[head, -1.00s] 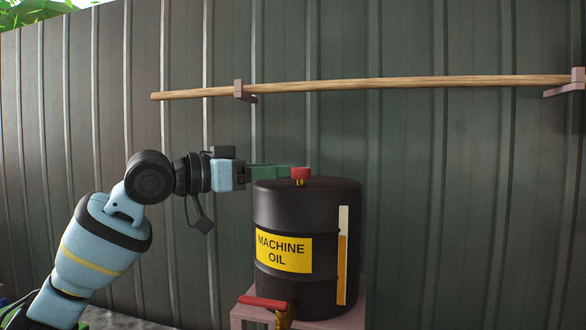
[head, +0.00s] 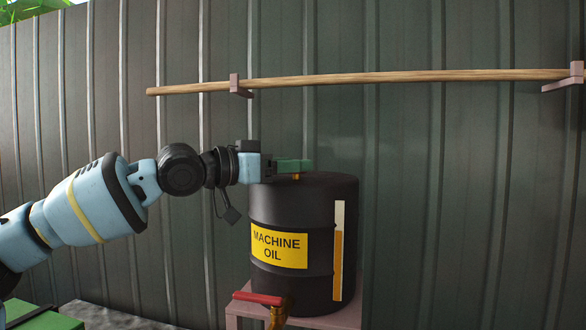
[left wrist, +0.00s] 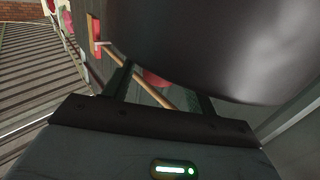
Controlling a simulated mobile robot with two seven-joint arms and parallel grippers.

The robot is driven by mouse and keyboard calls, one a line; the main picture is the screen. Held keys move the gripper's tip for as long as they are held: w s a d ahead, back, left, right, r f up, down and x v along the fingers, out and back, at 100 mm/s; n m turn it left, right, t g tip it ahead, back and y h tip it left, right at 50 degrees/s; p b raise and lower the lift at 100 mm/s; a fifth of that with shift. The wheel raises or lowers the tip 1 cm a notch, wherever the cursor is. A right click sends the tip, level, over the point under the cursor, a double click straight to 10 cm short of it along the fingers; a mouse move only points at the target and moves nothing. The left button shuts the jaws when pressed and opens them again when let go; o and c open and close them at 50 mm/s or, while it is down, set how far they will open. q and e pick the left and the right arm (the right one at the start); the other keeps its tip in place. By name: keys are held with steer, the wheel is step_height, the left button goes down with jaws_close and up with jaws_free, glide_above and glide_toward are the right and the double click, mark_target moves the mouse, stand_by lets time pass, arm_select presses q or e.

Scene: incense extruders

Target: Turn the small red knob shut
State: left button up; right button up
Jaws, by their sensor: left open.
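A black drum (head: 300,205) labelled "MACHINE OIL" has a short brass stem (head: 296,178) on its top. The small red knob on this stem is hidden behind my fingers in the head view. In the left wrist view the red knob (left wrist: 155,78) shows between the two fingers, nearer the left one. My left gripper (head: 303,165) lies level just above the drum's top, its fingers open on either side of the knob. I cannot tell whether a finger touches it. My right gripper is not in view.
A larger red lever (head: 258,299) sits on a brass tap (head: 279,315) low on the drum's front. The drum stands on a pinkish stand (head: 345,318). A wooden pole (head: 400,78) runs along the corrugated wall behind. A green box (head: 50,320) is at lower left.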

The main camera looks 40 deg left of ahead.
arm_select(q)
steer(key=shift+w+d+r, duration=0.1)
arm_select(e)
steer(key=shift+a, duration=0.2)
